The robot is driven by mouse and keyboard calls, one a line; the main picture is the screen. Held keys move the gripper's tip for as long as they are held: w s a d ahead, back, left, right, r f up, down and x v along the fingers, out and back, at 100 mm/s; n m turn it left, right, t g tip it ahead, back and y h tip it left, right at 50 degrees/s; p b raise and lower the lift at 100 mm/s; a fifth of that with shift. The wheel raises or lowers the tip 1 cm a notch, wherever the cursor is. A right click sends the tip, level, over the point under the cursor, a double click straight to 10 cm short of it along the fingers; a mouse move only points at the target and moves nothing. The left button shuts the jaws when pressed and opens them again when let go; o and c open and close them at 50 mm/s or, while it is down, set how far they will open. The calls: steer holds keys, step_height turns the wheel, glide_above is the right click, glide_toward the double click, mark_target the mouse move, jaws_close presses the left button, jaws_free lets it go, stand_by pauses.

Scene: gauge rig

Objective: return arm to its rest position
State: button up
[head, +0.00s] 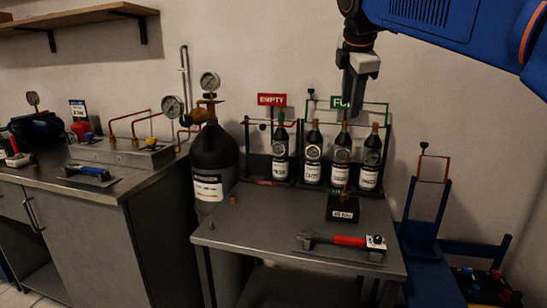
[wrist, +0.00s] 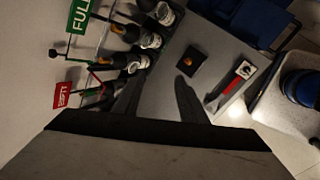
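My gripper (head: 351,108) hangs in the air at the end of my blue and dark arm, in front of the wall and above the right part of the bottle rack, partly covering the green FULL sign (head: 339,103). In the wrist view, two dark fingers of my gripper (wrist: 160,78) stand apart with bare grey table between them. It looks open and holds nothing. In the head view the fingers overlap, so the gap does not show there.
Several small bottles (head: 312,150) stand in the rack below my gripper. A black block (head: 343,209) and a red-handled tool (head: 345,240) lie on the grey table (head: 270,222). A large black cylinder (head: 214,160) stands left. A blue cart (head: 425,228) is at right.

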steer(key=s+d+f+m, duration=0.3)
steer(key=s+f+m, duration=0.3)
steer(key=s+f, duration=0.4)
steer(key=s+d+f+m, duration=0.3)
steer(key=s+f+m, duration=0.4)
steer(key=s+f, duration=0.4)
steer(key=s+d+f+m+g+y, duration=0.1)
steer(key=s+d+f+m, duration=0.2)
steer(key=s+f+m, duration=0.3)
steer(key=s+f, duration=0.5)
steer(key=f, duration=0.5)
steer(key=shift+s+f, duration=0.25)
steer(key=shift+f, duration=0.05)
